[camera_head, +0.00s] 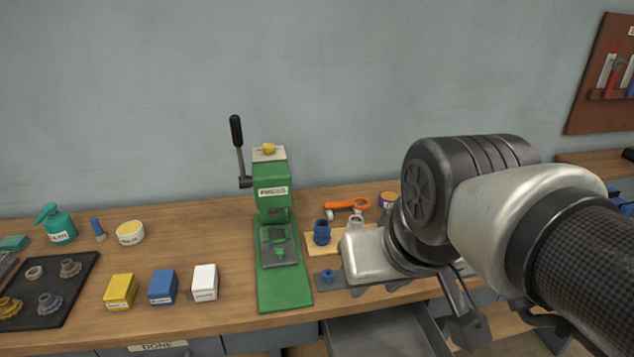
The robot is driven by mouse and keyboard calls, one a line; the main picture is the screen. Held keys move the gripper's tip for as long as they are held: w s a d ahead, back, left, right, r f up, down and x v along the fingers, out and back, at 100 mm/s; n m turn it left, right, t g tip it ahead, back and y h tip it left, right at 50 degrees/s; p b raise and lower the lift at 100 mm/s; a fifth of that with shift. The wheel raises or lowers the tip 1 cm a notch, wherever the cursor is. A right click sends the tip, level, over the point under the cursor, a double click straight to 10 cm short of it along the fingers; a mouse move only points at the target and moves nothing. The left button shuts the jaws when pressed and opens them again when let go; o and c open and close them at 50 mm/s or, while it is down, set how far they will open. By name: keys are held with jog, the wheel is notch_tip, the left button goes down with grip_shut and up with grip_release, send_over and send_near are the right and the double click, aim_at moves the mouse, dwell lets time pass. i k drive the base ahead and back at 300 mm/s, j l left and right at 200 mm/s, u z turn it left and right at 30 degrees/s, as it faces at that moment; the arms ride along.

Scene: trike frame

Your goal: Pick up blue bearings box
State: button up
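The blue bearings box (163,288) stands upright on the wooden workbench. It sits between a yellow box (120,291) and a white box (205,282), with small gaps on both sides. Its label is too small to read. My arm comes in from the right and covers the right part of the bench. Dark parts that may belong to my gripper (468,325) show below the arm, well to the right of the blue box. The fingers cannot be made out clearly, and nothing of mine touches the box.
A green press (284,290) with a raised lever stands between the boxes and my arm. A dark tray (75,284) with several metal parts lies at the left. A teal oil can (58,226) and a round tin (130,233) stand behind. An open drawer (375,335) juts out below the bench.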

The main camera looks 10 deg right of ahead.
aim_at(161, 291)
jog(key=k+l+z, duration=0.15)
jog(key=l+z, duration=0.3)
jog(key=j+z, duration=0.3)
jog(key=k+j, duration=0.15)
jog(key=k+l+u, duration=0.1)
jog(key=k+u, duration=0.3)
jog(key=k, duration=0.2)
jog(key=k+j+u, duration=0.1)
jog(key=k+u, duration=0.3)
jog(key=k, duration=0.2)
jog(key=i+j+u, duration=0.15)
jog(key=i+j, duration=0.25)
jog(key=i+j+u, duration=0.1)
jog(key=i+j, duration=0.2)
jog(key=i, duration=0.2)
jog(key=i+j+u, duration=0.15)
jog(key=i+j, duration=0.15)
jog(key=i, duration=0.2)
jog(key=i+j+u, duration=0.1)
jog(key=i+j, duration=0.15)
jog(key=i, duration=0.25)
